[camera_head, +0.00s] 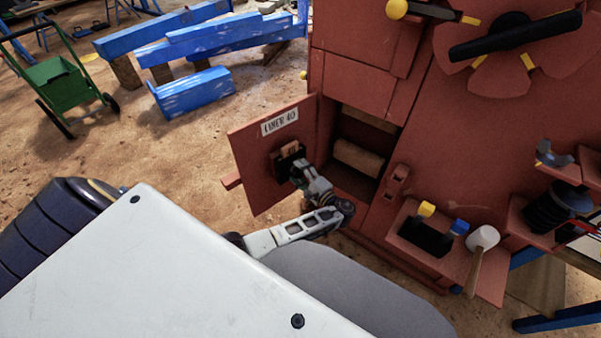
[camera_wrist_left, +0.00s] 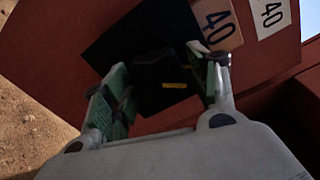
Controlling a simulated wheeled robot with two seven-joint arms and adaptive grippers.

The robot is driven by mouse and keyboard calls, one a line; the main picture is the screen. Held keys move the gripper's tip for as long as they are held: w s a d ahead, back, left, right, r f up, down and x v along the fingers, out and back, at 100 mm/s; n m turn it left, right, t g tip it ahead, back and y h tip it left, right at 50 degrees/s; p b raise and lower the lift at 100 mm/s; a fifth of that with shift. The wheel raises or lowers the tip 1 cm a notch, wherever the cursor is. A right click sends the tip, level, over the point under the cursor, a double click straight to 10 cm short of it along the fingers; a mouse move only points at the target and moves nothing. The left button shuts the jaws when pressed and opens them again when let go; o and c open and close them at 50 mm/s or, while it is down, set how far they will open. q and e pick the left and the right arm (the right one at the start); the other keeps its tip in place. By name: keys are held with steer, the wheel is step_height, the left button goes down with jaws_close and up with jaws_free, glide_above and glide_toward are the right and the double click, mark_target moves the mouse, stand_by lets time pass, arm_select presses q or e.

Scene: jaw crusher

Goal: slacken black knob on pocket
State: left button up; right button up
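The black pocket (camera_head: 288,157) is on the open red door with the "LINER 40" label. A wooden tag marked 40 (camera_wrist_left: 217,24) stands in it. In the left wrist view the dark knob (camera_wrist_left: 153,72) with a yellow mark is in front of the black pocket plate (camera_wrist_left: 125,40), mostly in shadow. My left gripper (camera_head: 300,171) is at the pocket. Its fingers (camera_wrist_left: 163,88) are spread, one on each side of the knob; I cannot tell whether they touch it. The knob is hidden by the gripper in the head view. My right gripper is not in view.
The door (camera_head: 262,182) stands open beside an opening in the red crusher (camera_head: 460,150), with a pale roll-like block (camera_head: 358,157) inside. A shelf with a white-headed mallet (camera_head: 482,238) is to the right. Blue beams (camera_head: 193,92) and a green cart (camera_head: 60,85) are farther off on sandy ground.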

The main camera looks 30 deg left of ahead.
arm_select(q)
steer(key=shift+o, duration=0.5)
steer(key=shift+d, duration=0.1)
steer(key=v, duration=0.7)
steer(key=shift+d, duration=0.2)
steer(key=shift+s, duration=0.1)
stand_by(0.3)
